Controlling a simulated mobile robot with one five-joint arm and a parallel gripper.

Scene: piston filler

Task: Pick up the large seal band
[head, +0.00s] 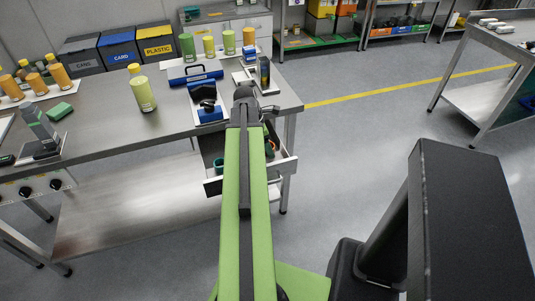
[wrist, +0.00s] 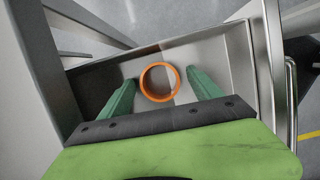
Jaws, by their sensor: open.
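An orange ring-shaped band (wrist: 145,80), the only seal band I can make out, lies in the open metal drawer (wrist: 220,62). My gripper (wrist: 160,77) is open above the drawer, with one green finger to the left of the band and the other to the right. Neither finger appears to touch it, and nothing is held. In the head view my arm hides much of the drawer (head: 213,187), and only a bit of orange shows beside the arm.
The steel workbench (head: 120,128) above the drawer carries yellow-green bottles (head: 143,92), blue-based devices (head: 207,108) and a green sponge (head: 60,111). Open grey floor (head: 360,140) lies to the right, before another table (head: 485,100).

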